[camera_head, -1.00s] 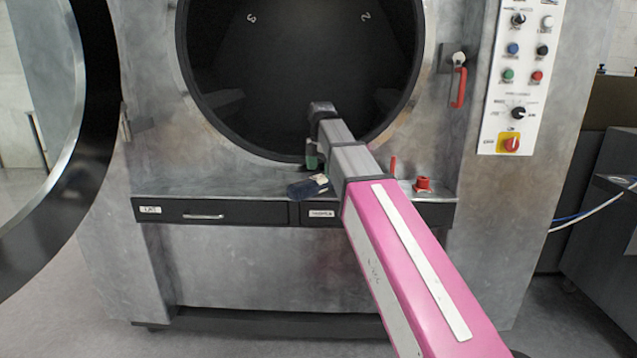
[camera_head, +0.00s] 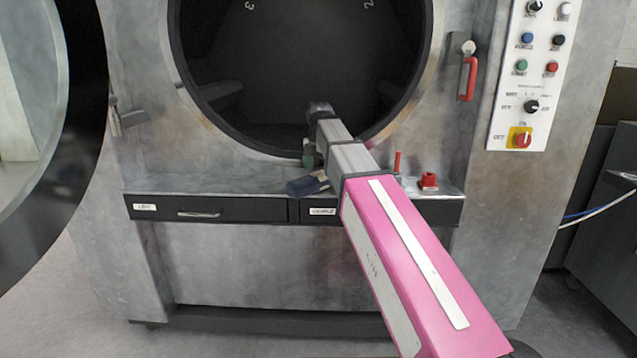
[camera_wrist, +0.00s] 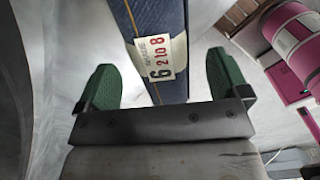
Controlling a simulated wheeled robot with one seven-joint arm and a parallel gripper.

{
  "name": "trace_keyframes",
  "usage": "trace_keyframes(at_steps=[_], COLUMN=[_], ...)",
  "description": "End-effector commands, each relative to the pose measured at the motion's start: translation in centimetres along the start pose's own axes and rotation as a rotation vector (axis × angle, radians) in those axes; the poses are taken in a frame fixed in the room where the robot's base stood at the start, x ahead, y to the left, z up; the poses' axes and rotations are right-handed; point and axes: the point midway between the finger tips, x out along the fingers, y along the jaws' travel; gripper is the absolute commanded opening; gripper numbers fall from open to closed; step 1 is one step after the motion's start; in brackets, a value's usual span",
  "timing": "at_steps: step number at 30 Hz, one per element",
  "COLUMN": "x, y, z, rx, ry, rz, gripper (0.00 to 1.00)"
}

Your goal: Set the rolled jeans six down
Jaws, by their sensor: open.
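The rolled jeans are a dark blue roll (camera_head: 307,186) at the front of the washer's ledge, just left of my arm in the head view. My gripper (camera_wrist: 160,75) is open, with one green finger on each side of the roll and a gap on both sides. In the head view my arm hides most of the gripper; a green finger shows beside the roll.
The ledge (camera_head: 225,178) runs below the dark round drum opening (camera_head: 300,70). Red fittings (camera_head: 428,181) stand on it right of my arm. The open round door (camera_head: 75,150) is at left, and a control panel (camera_head: 530,75) at right. The ledge left of the roll is clear.

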Motion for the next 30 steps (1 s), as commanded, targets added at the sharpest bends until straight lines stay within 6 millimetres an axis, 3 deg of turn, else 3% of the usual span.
trace_keyframes(at_steps=[12,20,26,30], x=[4.7,4.9,4.9,4.8], y=[0.2,0.2,0.2,0.3], z=[0.0,0.1,0.1,0.1], rx=[0.0,0.0,0.0,0.0], ry=[0.0,0.0,0.0,0.0], rz=[-0.001,0.0,0.0,0.001], gripper=[0.94,0.94,0.28,0.23])
